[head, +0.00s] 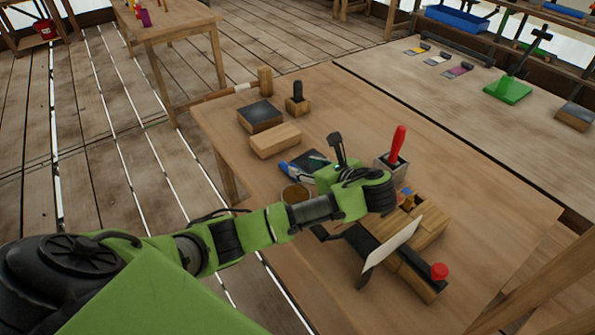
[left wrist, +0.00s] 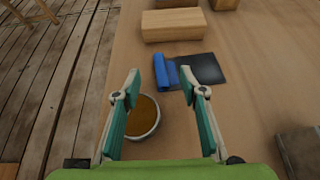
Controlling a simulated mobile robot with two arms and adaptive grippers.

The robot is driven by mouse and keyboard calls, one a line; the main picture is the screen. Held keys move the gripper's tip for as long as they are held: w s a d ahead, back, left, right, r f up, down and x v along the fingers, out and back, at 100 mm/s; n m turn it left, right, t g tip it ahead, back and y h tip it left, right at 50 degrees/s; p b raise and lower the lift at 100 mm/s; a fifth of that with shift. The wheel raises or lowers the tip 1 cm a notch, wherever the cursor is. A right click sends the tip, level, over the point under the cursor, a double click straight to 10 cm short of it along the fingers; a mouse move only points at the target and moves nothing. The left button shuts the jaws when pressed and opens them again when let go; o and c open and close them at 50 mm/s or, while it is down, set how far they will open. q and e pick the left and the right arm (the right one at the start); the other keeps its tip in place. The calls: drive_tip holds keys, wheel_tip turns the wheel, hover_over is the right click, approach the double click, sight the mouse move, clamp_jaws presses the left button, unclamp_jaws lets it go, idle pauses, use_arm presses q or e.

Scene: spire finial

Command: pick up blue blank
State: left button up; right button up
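The blue blank is most likely the short blue cylinder (left wrist: 165,72) lying at the left edge of a dark flat pad (left wrist: 200,69) in the left wrist view. In the head view a bit of blue (head: 287,168) shows beside my gripper, partly covered by it. My left gripper (left wrist: 162,82) is open, its two teal fingers apart with nothing between them. The blue cylinder lies just beyond and between the fingertips in the picture; I cannot tell the height gap. My right gripper is not in view.
A round bowl of amber stuff (left wrist: 142,117) sits below the left finger. A pale wood block (head: 275,140) and a dark-topped block (head: 260,116) lie farther back. A red-handled tool (head: 397,147) and a wooden fixture with a red knob (head: 439,271) stand right. The table's left edge is close.

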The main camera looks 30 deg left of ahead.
sight(302, 162)
use_arm(q)
drive_tip(key=f, duration=0.2)
drive_tip(key=shift+w+a+f, duration=0.15)
drive_tip(key=shift+a+f, duration=0.15)
drive_tip(key=shift+f, duration=0.1)
drive_tip(key=shift+x, duration=1)
drive_tip(key=x, duration=0.5)
drive_tip(key=shift+a, duration=0.1)
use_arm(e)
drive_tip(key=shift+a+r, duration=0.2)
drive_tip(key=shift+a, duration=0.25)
use_arm(q)
clamp_jaws()
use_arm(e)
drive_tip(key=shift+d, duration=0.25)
